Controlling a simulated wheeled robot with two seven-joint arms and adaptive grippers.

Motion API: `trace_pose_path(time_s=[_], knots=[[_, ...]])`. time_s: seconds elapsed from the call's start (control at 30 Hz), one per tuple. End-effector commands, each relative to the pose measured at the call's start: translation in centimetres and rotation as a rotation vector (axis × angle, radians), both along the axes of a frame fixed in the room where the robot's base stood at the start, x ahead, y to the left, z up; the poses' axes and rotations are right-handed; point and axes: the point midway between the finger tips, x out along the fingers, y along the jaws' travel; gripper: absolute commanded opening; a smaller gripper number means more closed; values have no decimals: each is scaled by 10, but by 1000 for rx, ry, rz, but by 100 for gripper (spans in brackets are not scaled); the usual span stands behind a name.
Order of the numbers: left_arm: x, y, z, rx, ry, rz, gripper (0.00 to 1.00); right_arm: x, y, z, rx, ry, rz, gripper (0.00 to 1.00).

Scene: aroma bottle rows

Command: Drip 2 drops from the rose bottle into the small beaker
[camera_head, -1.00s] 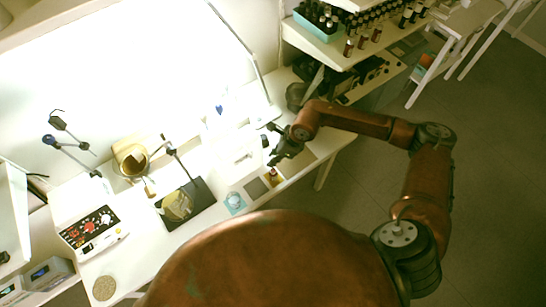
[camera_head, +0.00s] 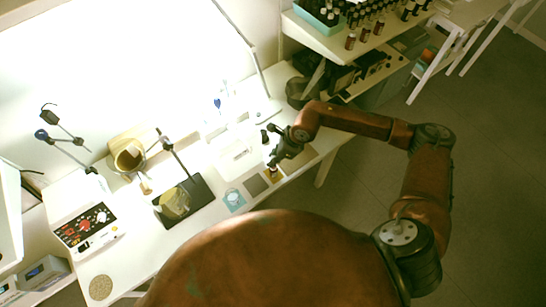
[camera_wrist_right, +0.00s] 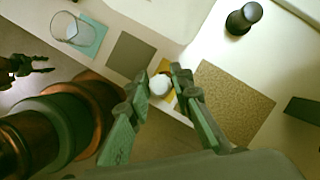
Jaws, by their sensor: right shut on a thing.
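A small bottle with a white cap (camera_wrist_right: 159,85) stands over a yellow patch in the right wrist view. Its label cannot be read, so I cannot confirm that it is the rose bottle. My right gripper (camera_wrist_right: 155,90) is shut on it, one finger on each side; the gripper also shows in the head view (camera_head: 273,164), at the bottle's top. The small clear beaker (camera_wrist_right: 73,31) stands on a light blue mat; in the head view the beaker (camera_head: 233,197) is left of the bottle. My left gripper (camera_wrist_right: 24,66) shows dark at the left edge of the wrist view, its jaw state unclear.
A grey square mat (camera_head: 255,185) lies between beaker and bottle. A brown speckled mat (camera_wrist_right: 234,98) is beside the gripper. A black-topped object (camera_wrist_right: 242,18) stands behind. A black-based stand (camera_head: 199,194) is left of the beaker. Bottle shelves (camera_head: 343,48) rise at the back right.

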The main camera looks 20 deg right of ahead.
Motion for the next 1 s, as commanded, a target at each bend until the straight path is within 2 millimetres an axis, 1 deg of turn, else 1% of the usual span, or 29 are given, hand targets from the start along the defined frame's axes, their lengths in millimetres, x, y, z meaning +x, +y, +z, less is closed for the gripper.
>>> trace_pose_path(time_s=[0.03, 0.7, 1.0], knots=[[-1, 0, -3, 0, 1, 0, 40, 0, 0, -3, 0, 0, 0, 0], [-4, 0, -20, 0, 7, 0, 40, 0, 0, -29, 1, 1, -1, 0], [-4, 0, -21, 0, 7, 0, 40, 0, 0, -30, 0, 0, 0, 0]])
